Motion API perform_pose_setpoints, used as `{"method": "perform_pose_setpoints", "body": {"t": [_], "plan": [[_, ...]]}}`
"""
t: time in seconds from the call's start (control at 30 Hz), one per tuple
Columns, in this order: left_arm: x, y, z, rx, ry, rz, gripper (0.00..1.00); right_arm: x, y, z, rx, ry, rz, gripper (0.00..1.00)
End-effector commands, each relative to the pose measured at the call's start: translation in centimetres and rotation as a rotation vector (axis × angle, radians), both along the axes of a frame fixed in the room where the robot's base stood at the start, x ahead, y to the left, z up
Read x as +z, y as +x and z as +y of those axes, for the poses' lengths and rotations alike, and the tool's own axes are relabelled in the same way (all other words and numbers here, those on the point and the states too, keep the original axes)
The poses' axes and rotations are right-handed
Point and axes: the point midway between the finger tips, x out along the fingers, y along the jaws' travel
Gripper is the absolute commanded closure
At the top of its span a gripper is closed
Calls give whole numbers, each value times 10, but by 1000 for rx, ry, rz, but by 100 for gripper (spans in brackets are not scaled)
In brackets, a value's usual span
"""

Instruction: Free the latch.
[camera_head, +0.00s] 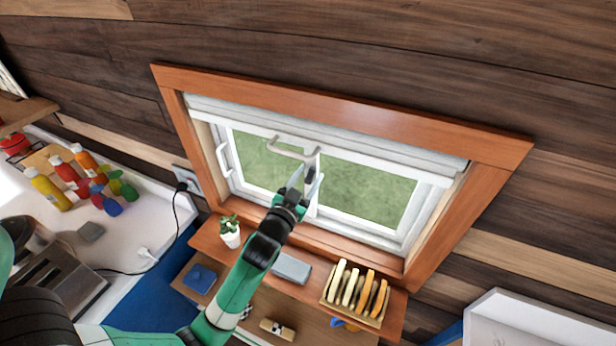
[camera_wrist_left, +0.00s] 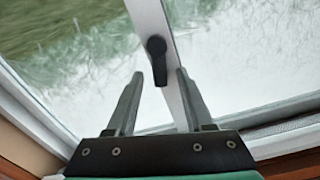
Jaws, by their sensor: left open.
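The latch is a small black handle with a round hub (camera_wrist_left: 156,46) on the white middle bar of the window in the left wrist view. Its lever hangs down from the hub. In the head view the latch (camera_head: 310,175) shows as a small dark piece on the window's middle bar (camera_head: 312,200), partly behind my gripper. My left gripper (camera_head: 305,181) is open, its fingers pointing up at the latch. In the left wrist view the fingertips (camera_wrist_left: 160,75) lie to either side of the lever; I cannot tell how far they are from it in depth. My right gripper is not in view.
The window has an orange-brown wooden frame (camera_head: 350,113) and a white pull handle (camera_head: 292,149) above the latch. Below, a wooden shelf (camera_head: 393,318) holds a potted plant (camera_head: 230,233), a grey block (camera_head: 291,269) and a rack of slices (camera_head: 357,290). Bottles (camera_head: 75,178) stand on the left counter.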

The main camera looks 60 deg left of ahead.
Motion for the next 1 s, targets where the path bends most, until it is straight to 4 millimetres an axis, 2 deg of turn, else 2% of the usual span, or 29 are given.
{"method": "perform_pose_setpoints", "body": {"t": [0.03, 0.3, 0.33, 0.57, 0.8, 1.0], "plan": [[0, 0, 0, 0, 0, 0, 49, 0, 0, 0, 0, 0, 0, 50], [0, 0, 0, 0, 0, 0, 98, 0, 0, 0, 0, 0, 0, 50], [0, 0, 0, 0, 0, 0, 100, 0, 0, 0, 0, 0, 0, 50], [0, 0, 0, 0, -7, -6, 100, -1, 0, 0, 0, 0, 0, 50], [0, -6, 7, 2, -182, -162, 100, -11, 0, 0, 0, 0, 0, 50], [2, -7, 7, 1, -199, -175, 100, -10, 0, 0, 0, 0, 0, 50]]}}
